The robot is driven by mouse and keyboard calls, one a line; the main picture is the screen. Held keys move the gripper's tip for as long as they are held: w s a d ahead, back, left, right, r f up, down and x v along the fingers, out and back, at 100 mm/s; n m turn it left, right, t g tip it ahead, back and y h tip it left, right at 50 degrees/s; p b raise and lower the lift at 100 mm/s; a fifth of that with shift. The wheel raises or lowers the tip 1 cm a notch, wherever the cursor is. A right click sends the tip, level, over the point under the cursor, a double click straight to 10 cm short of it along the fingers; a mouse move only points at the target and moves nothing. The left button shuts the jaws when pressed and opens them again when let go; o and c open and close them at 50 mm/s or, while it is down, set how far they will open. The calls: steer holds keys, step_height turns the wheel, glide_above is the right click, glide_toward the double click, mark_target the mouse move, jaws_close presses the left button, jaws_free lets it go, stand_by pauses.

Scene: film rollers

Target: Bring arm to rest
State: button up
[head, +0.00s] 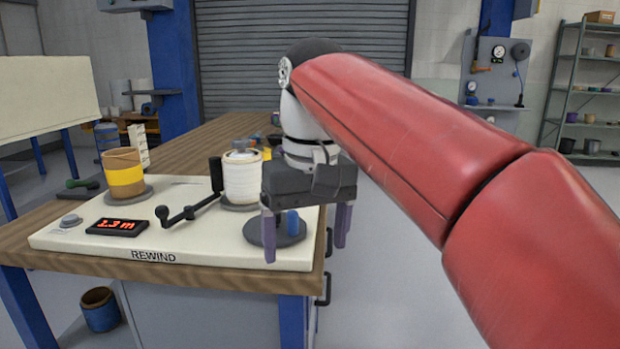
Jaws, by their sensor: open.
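My red arm (400,140) reaches in from the right side of the head view. Its wrist bends down to my gripper (306,238), which points downward at the right front corner of the rewind board (190,245). The two purple-grey fingers are wide apart with nothing held between them. Behind them, a dark grey disc (262,232) with a short blue peg (292,222) shows on the board. I cannot tell how far the fingertips are from the disc.
The board carries a crank (190,212), a white roll (242,178), a yellow-banded roll (124,175) and a red-lit display (118,227). It lies on a wooden bench (215,282). A blue bin (100,310) stands below left. The floor (400,290) right of the bench looks clear.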

steer(key=s+d+f+m+t, duration=0.2)
steer(key=s+d+f, duration=0.3)
steer(key=d+f, duration=0.3)
steer(key=s+d+f+m+t, duration=0.2)
steer(key=s+d+f, duration=0.4)
steer(key=f, duration=0.6)
steer(key=shift+d+f+m+t+h, duration=0.3)
steer(key=shift+d+t, duration=0.4)
steer(key=shift+d, duration=0.2)
